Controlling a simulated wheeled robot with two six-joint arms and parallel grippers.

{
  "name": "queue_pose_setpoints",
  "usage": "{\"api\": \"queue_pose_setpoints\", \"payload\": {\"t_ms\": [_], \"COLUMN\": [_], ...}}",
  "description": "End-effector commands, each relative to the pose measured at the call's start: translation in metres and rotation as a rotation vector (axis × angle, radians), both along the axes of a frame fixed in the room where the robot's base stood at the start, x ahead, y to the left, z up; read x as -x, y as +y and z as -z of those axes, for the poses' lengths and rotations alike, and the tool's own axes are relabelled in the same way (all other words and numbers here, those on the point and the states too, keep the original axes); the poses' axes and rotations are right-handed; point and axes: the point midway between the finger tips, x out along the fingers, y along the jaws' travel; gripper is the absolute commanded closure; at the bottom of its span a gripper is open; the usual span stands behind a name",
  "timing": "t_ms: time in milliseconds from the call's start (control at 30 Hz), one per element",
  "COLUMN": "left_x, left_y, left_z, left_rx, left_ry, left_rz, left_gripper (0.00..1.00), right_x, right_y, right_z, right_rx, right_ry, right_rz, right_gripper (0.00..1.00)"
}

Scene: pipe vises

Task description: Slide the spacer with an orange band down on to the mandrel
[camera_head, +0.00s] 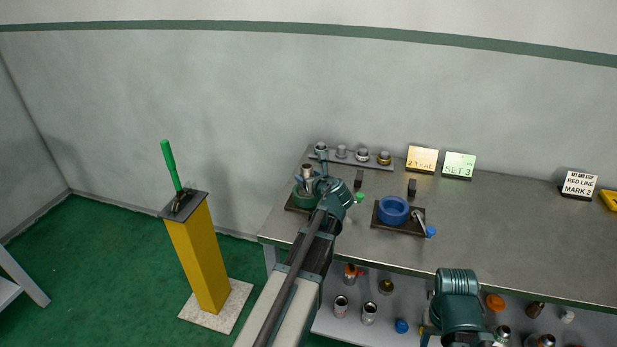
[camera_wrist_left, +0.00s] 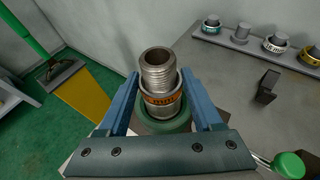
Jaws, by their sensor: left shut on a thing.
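The spacer with an orange band (camera_wrist_left: 162,102) is a grey metal ring between the two blue fingers of my left gripper (camera_wrist_left: 160,84) in the left wrist view. The gripper is shut on it. The threaded metal top of the mandrel (camera_wrist_left: 158,67) stands up through the spacer, so the spacer is around it. A green round vise (camera_wrist_left: 178,126) is just below; the spacer's lower edge is partly hidden, so I cannot tell how it rests. In the head view my left gripper (camera_head: 318,186) is at the green vise (camera_head: 301,198), with the metal top (camera_head: 306,171) showing.
A rack (camera_head: 351,159) with several pegs and rings stands behind. A blue vise (camera_head: 393,209) with a blue-knobbed handle is to the right. The green vise's handle has a green knob (camera_wrist_left: 289,165). Label cards stand at the back. The bench's right middle is clear. My right arm (camera_head: 456,300) shows low right.

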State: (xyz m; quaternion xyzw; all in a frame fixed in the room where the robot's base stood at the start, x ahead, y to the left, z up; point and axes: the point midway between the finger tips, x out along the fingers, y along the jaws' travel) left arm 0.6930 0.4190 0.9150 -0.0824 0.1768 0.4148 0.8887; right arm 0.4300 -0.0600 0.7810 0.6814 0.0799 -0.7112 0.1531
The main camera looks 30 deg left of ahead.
Motion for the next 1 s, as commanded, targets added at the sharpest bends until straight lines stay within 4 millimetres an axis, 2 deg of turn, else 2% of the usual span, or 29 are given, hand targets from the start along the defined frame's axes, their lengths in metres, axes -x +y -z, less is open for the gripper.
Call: {"api": "queue_pose_setpoints", "payload": {"t_ms": [167,200,367,600,733,1000], "left_x": [0.000,0.000,0.000,0.001,0.007,0.041], "left_y": [0.000,0.000,0.000,0.000,-0.007,-0.046], "left_z": [0.006,0.005,0.004,0.004,-0.001,-0.025], "left_rx": [0.000,0.000,0.000,0.000,0.000,-0.001], "left_ry": [0.000,0.000,0.000,0.000,0.000,0.001], "left_rz": [0.000,0.000,0.000,0.000,0.001,0.004], "left_gripper": [0.87,0.30,0.01,0.00,0.00,0.00], "right_x": [0.000,0.000,0.000,0.000,0.000,0.000], "right_y": [0.000,0.000,0.000,0.000,0.000,0.000], "right_z": [0.006,0.005,0.004,0.004,-0.001,-0.025], "right_rx": [0.000,0.000,0.000,0.000,0.000,0.000], "right_ry": [0.000,0.000,0.000,0.000,0.000,0.000], "right_rz": [0.000,0.000,0.000,0.000,0.000,0.000], "right_gripper": [0.50,0.50,0.50,0.50,0.50,0.50]}}
